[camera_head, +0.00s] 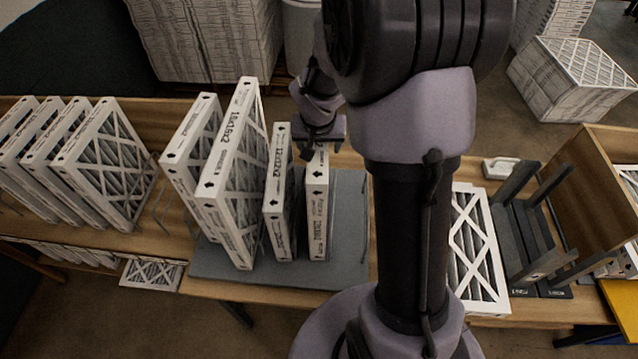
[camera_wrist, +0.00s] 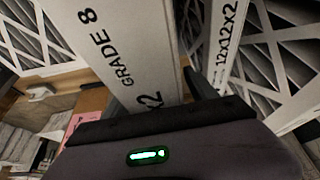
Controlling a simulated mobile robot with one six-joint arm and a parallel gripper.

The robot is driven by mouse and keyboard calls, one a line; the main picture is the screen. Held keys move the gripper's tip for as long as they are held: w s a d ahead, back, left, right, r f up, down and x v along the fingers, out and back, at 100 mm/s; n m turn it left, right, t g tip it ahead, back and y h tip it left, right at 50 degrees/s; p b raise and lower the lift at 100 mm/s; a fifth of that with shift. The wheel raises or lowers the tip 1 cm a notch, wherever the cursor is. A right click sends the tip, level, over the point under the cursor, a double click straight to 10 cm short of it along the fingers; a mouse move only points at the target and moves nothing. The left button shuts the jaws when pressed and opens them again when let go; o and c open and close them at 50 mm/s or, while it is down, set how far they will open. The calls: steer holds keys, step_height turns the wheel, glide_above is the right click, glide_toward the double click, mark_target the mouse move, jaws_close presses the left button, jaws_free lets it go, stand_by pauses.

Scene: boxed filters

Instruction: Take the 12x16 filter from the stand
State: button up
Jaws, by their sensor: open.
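The grey stand (camera_head: 347,240) on the table holds several upright white-framed filters. The rightmost filter (camera_head: 318,215) is narrow, with print too small to read in the head view. Left of it stands a filter (camera_head: 279,195) whose label in the wrist view (camera_wrist: 228,50) reads 12x12x2. A taller filter (camera_head: 228,165) and another (camera_head: 190,140) stand further left. My gripper (camera_head: 320,146) is open at the top of the rightmost filter. In the wrist view, a GRADE 8 filter (camera_wrist: 115,50) rises close before it; its size label is mostly hidden, ending in x2.
More filters (camera_head: 90,165) stand at the table's left. Right of my arm are a flat-leaning filter (camera_head: 473,245), a dark rack (camera_head: 530,245) and a wooden box (camera_head: 595,175). The neighbouring filter stands close to my gripper. Bare stand shows to its right.

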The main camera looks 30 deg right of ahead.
jaws_close()
stand_by(0.3)
stand_by(0.3)
